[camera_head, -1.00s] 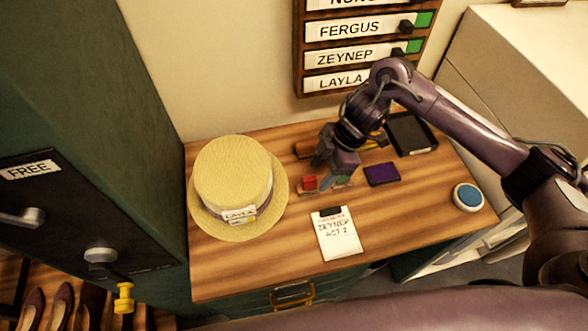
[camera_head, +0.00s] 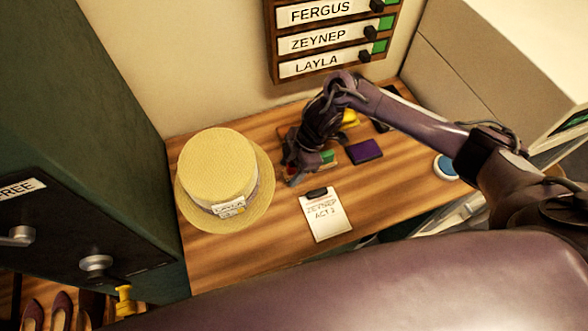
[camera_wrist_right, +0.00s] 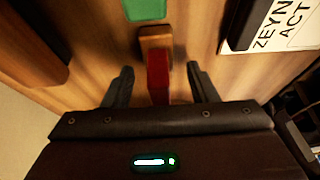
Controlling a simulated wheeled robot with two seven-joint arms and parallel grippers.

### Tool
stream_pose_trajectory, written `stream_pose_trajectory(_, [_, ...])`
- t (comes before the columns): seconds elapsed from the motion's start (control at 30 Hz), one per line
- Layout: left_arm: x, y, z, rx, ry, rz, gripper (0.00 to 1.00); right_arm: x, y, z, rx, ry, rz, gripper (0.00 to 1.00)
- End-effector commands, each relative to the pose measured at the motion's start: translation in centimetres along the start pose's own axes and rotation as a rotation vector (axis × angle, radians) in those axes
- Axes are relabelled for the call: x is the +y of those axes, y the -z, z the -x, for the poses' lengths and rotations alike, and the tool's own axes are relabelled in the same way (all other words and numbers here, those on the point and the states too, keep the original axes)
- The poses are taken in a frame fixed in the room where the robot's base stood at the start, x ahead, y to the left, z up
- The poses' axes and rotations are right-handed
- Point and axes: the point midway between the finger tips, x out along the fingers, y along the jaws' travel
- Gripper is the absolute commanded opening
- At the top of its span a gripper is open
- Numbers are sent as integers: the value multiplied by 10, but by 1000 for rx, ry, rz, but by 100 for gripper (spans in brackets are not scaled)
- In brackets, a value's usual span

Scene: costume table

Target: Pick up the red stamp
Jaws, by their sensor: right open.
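The red stamp (camera_wrist_right: 157,75), a red block with a wooden part at its far end, lies between the two fingers of my right gripper (camera_wrist_right: 160,70) in the right wrist view. The fingers are open, one on each side, with a gap showing to the stamp. In the head view my right gripper (camera_head: 306,172) is low over the table beside the straw hat, and only a sliver of the red stamp (camera_head: 291,168) shows; the gripper hides the rest. My left gripper is not in view.
The straw hat (camera_head: 218,165) stands left of the gripper. A green piece (camera_head: 328,156) and a purple pad (camera_head: 364,151) lie to its right. A note card (camera_head: 327,217) lies in front on the wooden table (camera_head: 262,247). A blue round pad (camera_head: 445,167) is at the right.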

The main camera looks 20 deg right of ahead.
Motion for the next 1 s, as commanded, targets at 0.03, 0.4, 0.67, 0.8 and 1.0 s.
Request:
stream_pose_trajectory(0.03, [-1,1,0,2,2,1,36,0,0,0,0,0,0,53])
stream_pose_trajectory(0.4, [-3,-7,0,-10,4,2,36,0,0,0,-1,0,0,4])
stream_pose_trajectory(0.67, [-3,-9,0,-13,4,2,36,0,0,1,0,0,0,3])
stream_pose_trajectory(0.8, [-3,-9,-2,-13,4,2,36,1,2,7,0,-1,1,3])
stream_pose_trajectory(1.0, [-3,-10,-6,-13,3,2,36,1,13,32,0,-4,5,3])
